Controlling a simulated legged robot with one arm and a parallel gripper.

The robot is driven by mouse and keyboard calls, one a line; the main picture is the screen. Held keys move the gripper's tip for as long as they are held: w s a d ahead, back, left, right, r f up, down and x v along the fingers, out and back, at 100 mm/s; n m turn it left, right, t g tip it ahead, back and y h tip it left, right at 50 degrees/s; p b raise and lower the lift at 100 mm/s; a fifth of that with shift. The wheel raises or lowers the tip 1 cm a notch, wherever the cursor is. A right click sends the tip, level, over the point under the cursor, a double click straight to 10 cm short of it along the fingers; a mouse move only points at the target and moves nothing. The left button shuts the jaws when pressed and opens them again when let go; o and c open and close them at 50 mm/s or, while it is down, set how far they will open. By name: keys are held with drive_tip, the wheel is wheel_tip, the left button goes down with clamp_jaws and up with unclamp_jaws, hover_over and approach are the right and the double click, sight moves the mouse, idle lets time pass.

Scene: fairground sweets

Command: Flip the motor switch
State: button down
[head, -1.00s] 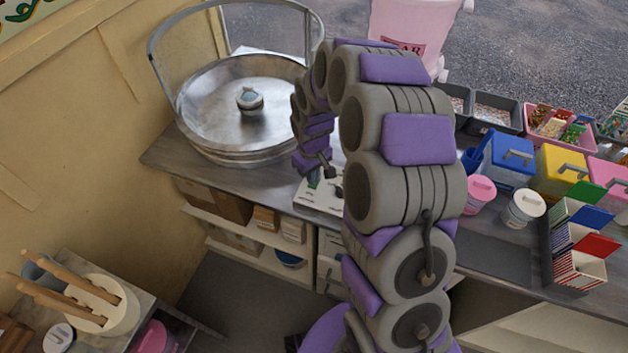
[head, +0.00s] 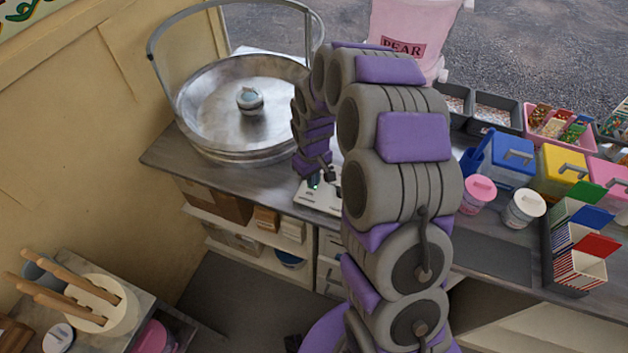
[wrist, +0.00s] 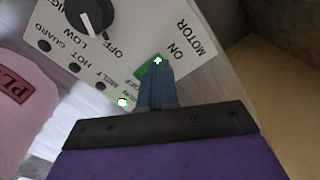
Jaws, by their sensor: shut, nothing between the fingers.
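The white control panel (wrist: 205,62) fills much of the wrist view, and a bit of it shows below my wrist in the head view (head: 318,199). It is marked MOTOR, ON and OFF. A green switch (wrist: 144,72) sits beside ON, partly hidden by my fingers. My gripper (wrist: 158,64) is shut and empty, with its blue fingertips over the switch; I cannot tell if they touch. A white spot shows at the tips. A black knob (wrist: 97,18) sits on the panel near OFF and LOW.
A green-white light (wrist: 122,102) glows by the panel's labels. In the head view, a round metal pan (head: 215,120) with a raised hoop stands left of my arm. Coloured tubs, such as a blue one (head: 508,162), crowd the counter at right.

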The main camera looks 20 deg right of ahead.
drive_tip(key=shift+r+p, duration=1.6)
drive_tip(key=shift+r, duration=1.95)
drive_tip(key=s+r+m, duration=0.2)
drive_tip(key=s+r, duration=1)
drive_tip(key=s, duration=0.3)
drive_tip(key=s+r+m+g, duration=0.1)
drive_tip(key=s+r+m, duration=0.1)
drive_tip(key=s, duration=1.7)
drive_tip(key=shift+s+r+m+g, duration=0.15)
drive_tip(key=shift+r+m+g, duration=0.25)
drive_tip(key=shift+r, duration=0.45)
